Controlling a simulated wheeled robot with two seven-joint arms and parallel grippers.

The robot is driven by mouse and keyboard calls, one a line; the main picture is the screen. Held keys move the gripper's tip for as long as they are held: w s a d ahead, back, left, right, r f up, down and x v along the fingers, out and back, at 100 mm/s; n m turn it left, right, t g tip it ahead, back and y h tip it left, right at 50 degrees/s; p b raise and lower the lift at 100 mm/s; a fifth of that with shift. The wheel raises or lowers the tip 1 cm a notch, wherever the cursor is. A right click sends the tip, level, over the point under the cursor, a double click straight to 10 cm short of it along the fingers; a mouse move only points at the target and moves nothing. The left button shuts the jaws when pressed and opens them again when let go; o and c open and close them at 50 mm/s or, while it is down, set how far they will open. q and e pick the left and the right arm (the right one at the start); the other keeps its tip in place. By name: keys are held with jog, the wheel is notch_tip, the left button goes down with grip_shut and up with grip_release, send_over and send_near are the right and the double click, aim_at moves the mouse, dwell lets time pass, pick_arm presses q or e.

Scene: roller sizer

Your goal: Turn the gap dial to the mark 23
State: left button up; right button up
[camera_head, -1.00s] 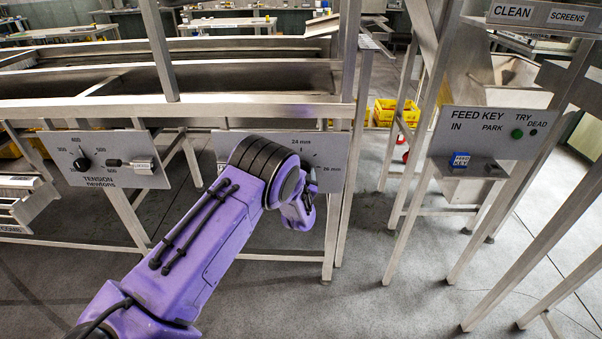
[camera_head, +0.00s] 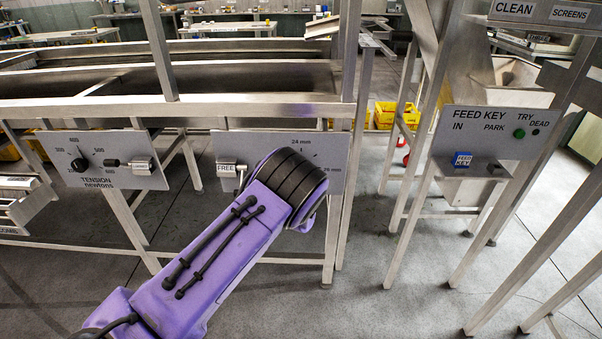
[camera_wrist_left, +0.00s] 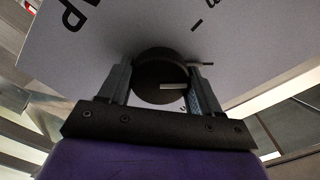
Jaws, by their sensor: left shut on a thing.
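The gap dial (camera_wrist_left: 160,82) is a dark round knob with a pale pointer line, on a light grey panel in the left wrist view. My left gripper (camera_wrist_left: 162,76) is shut on the dial, one finger on each side. In the head view the gap panel (camera_head: 255,147) shows the marking "24 mm" near its top. My purple left arm covers the dial and the gripper there, so the pointer's reading against the scale cannot be told. My right gripper is not in view.
A white "FREE" tag (camera_head: 226,169) with a small lever sits on the gap panel's left. The tension panel (camera_head: 100,170) is farther left. Metal frame legs surround the panels.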

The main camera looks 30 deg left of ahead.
pick_arm(q)
jog(key=o, duration=1)
jog(key=shift+d, duration=0.1)
jog(key=shift+o, duration=0.2)
jog(key=v, duration=1)
jog(key=shift+s, duration=0.2)
jog(key=shift+d, duration=0.1)
